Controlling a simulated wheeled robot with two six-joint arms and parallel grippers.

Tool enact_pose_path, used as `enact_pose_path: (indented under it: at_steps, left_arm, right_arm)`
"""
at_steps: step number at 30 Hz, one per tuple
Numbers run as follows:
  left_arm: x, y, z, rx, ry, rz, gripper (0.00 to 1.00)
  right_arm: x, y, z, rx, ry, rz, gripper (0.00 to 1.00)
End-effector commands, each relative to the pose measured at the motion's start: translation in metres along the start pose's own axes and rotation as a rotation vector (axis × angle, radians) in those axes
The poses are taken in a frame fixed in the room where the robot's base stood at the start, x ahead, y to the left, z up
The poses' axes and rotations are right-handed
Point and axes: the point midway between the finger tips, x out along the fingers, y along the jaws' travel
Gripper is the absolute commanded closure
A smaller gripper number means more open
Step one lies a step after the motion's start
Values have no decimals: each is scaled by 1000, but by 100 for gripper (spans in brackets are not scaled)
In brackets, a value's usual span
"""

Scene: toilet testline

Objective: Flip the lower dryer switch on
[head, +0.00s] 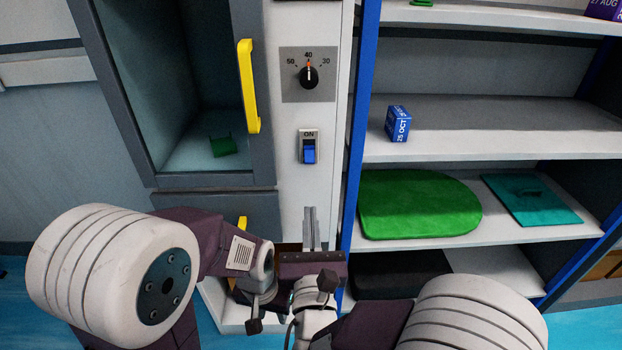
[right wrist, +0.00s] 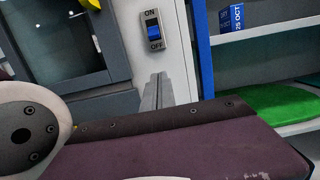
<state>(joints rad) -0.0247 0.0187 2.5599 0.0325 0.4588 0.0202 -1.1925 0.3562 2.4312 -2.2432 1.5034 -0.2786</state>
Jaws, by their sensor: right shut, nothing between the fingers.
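A dryer switch (head: 309,147) with a blue rocker is on the white panel right of the open compartment. It also shows in the right wrist view (right wrist: 154,32), with ON above the rocker and OFF below. The rocker's lower half looks brighter and seems to stick out. My right gripper (head: 310,210) is shut and empty, pointing up just below the switch and apart from it. Its fingers (right wrist: 159,78) also show in the right wrist view, below the switch plate. My left gripper (head: 256,312) is low beside the right arm, mostly hidden; its jaws are unclear.
A temperature dial (head: 309,76) is above the switch, pointing near 40. A yellow handle (head: 248,86) sits on the compartment's frame, left of the panel. Blue-edged shelves stand at right, with a blue box (head: 398,123) and a green mat (head: 415,204). My arms crowd the space below the panel.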

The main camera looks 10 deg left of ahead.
Motion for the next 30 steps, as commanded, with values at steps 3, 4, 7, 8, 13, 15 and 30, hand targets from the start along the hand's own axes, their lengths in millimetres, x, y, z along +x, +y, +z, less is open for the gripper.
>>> enact_pose_path:
  at_steps: [3, 4, 7, 8, 13, 15, 30]
  left_arm:
    - [-2, 0, 0, 0, 0, 0, 64]
    - [-3, 0, 0, 0, 0, 0, 64]
    - [-8, 0, -1, 0, 0, 0, 64]
    - [-11, 0, -1, 0, 0, 0, 64]
    - [-23, 0, -2, 0, 0, 0, 64]
    - [-28, 0, -3, 0, 0, 0, 64]
    - [-66, 1, -7, 0, 0, 0, 64]
  right_arm:
    - [5, 0, 1, 0, 0, -2, 100]
    - [8, 0, 1, 0, 0, -2, 100]
    - [24, -2, 2, -1, 0, -5, 100]
    - [31, -2, 3, -1, 0, -7, 100]
    - [69, -2, 3, -1, 1, -6, 100]
    - [84, -2, 4, -1, 0, -6, 100]
    - [87, -1, 38, 0, 0, -2, 100]
